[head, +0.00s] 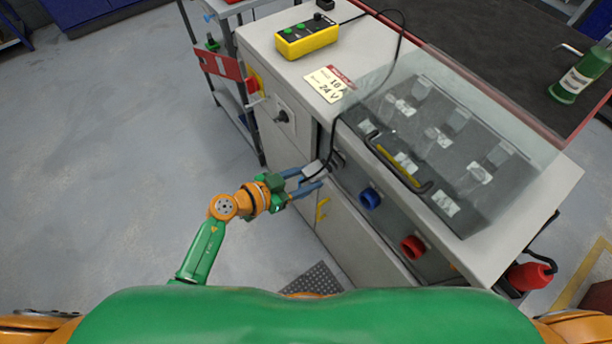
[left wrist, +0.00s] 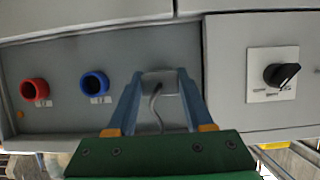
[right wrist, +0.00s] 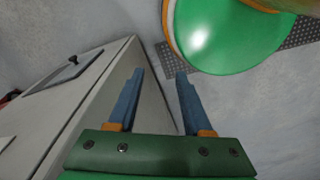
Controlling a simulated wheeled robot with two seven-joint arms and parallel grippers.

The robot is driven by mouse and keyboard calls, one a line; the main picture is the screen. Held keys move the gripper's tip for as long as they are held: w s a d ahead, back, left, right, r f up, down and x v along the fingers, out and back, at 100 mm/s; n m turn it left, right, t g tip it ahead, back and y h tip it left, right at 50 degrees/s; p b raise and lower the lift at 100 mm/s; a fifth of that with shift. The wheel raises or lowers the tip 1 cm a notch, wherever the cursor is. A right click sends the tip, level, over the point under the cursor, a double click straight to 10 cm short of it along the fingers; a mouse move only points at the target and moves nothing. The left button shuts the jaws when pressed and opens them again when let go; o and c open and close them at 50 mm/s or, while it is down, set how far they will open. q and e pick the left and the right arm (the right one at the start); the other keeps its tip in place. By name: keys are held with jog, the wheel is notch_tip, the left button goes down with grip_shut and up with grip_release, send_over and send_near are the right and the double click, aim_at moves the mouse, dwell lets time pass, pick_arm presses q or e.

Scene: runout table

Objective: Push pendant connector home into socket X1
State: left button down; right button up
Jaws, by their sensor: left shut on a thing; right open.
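My left gripper (head: 308,180) is shut on the grey pendant connector (head: 313,169), in front of the cabinet's socket panel. In the left wrist view the connector (left wrist: 158,82) sits between the blue fingers (left wrist: 158,90), its cable trailing towards the camera. A dark fitting (head: 338,159) shows just beyond it in the head view. Socket X1 itself is not clearly visible; how far the connector is in I cannot tell. The cable runs up to the yellow pendant (head: 307,41) on the cabinet top. My right gripper (right wrist: 155,95) is open and empty beside a cabinet side.
A blue socket (head: 370,199) and a red socket (head: 412,247) are on the same panel. A clear cover with a yellow handle (head: 397,165) lies above them. Open floor lies left.

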pick_arm(q)
jog(key=shift+p, duration=0.4)
dwell(0.5)
jog(key=shift+r+p, duration=0.1)
jog(key=shift+p, duration=0.3)
jog(key=shift+w+d, duration=0.1)
jog(key=shift+d, duration=0.05)
jog(key=shift+w+d, duration=0.75)
jog(key=shift+d, duration=0.2)
dwell(0.3)
jog(key=shift+c, duration=1)
grip_release()
jog(key=shift+d, duration=0.1)
